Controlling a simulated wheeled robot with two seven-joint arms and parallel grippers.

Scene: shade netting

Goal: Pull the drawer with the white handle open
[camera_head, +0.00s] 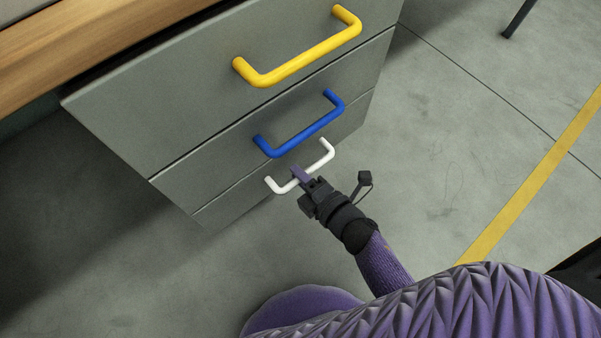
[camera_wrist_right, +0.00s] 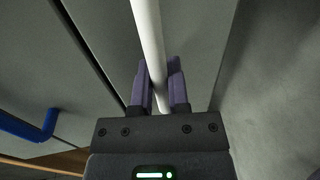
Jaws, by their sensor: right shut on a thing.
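A grey drawer cabinet (camera_head: 150,120) has three handled drawers, one above another. The white handle (camera_head: 326,156) is on the lowest drawer (camera_head: 228,197), whose front shows only as a narrow band under the drawer above. My right gripper (camera_head: 299,174) is at the middle of the white handle. In the right wrist view, the white handle (camera_wrist_right: 149,40) runs between the two purple fingers of the right gripper (camera_wrist_right: 162,85), which are shut on it. The lowest drawer looks closed, as its front lies about level with the others. My left gripper is not in view.
A yellow handle (camera_head: 300,58) is on the top drawer and a blue handle (camera_head: 300,128) on the middle one, just above my right gripper. A wooden top (camera_head: 90,35) lies over the cabinet. The concrete floor (camera_head: 450,130) in front is clear, with a yellow stripe (camera_head: 535,180).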

